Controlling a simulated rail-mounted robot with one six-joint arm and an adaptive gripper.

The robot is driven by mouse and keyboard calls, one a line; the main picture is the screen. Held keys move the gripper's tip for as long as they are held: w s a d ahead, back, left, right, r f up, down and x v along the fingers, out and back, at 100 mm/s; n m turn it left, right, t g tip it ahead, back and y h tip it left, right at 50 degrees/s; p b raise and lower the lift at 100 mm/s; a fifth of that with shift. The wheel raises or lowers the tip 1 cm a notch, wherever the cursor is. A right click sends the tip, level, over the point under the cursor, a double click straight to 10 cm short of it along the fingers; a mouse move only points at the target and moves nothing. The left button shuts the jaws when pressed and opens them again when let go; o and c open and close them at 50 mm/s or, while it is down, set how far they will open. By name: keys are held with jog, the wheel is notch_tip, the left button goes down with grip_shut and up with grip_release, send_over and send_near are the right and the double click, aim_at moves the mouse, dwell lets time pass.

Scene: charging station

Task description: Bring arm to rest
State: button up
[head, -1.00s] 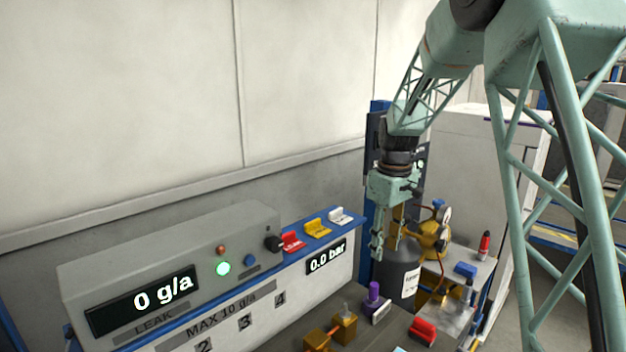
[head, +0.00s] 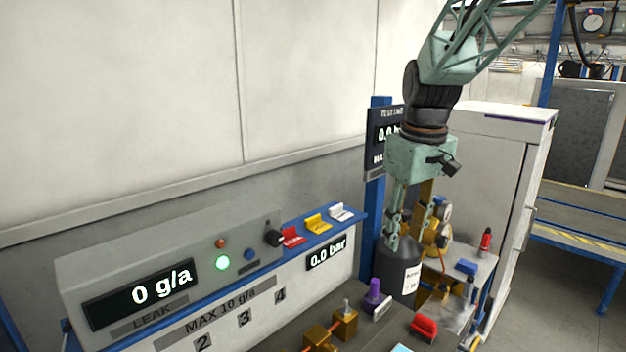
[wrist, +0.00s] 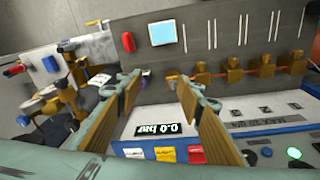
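My gripper (head: 391,238) hangs from the arm above the bench's far right corner, in front of the dark grey cylinder (head: 399,270) in the head view. Its green wrist body is tilted slightly. In the wrist view my gripper (wrist: 155,92) shows two fingers spread wide apart with nothing between them. It is open and empty. Below the fingers the wrist view shows the bench top (wrist: 205,95) and the 0.0 bar display (wrist: 157,128).
The leak meter (head: 170,265) reads 0 g/a with a green light. Red, yellow and white tags (head: 316,224) lie on the blue ledge. Brass fittings (head: 345,322), a purple-topped part (head: 374,290) and a red block (head: 424,328) stand on the bench. A white cabinet (head: 500,180) stands behind.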

jog(key=s+m+t+b, duration=0.2)
jog(key=s+m+b, duration=0.2)
jog(key=s, duration=3.5)
jog(key=shift+r+m, duration=0.35)
jog(key=shift+m, duration=0.35)
jog(key=shift+o, duration=0.5)
jog(key=shift+w, duration=0.15)
